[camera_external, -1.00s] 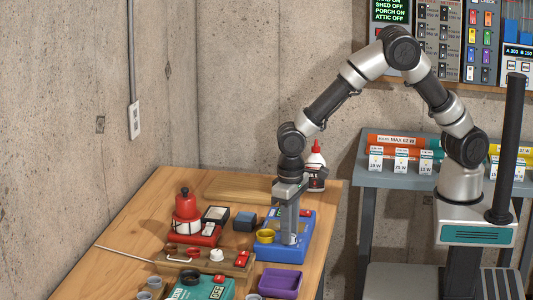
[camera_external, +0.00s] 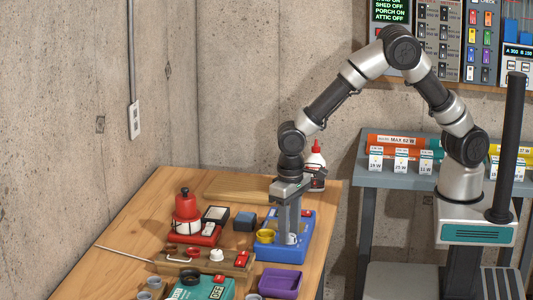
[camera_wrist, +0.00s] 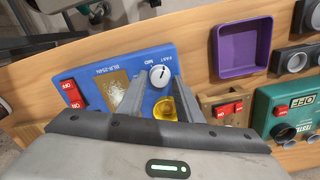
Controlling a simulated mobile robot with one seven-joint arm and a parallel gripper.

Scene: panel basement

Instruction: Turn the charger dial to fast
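The charger is a blue box on the wooden bench (camera_external: 150,195), and the blue charger (camera_external: 272,251) also shows in the wrist view (camera_wrist: 150,98). Its white round dial (camera_wrist: 159,76) has FAST and MID printed beside it; the exact pointer direction is hard to read. My gripper (camera_external: 288,241) points down over the charger. In the wrist view my gripper (camera_wrist: 157,84) has its two fingers apart, one on each side of the dial near its lower edge. Whether they touch the dial cannot be told.
A yellow cup (camera_wrist: 166,108) sits close by the fingers. A purple tray (camera_wrist: 241,50), a wooden switch block (camera_wrist: 228,110) and a teal tester (camera_external: 208,289) stand near. A red-capped bottle (camera_external: 315,160) is behind.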

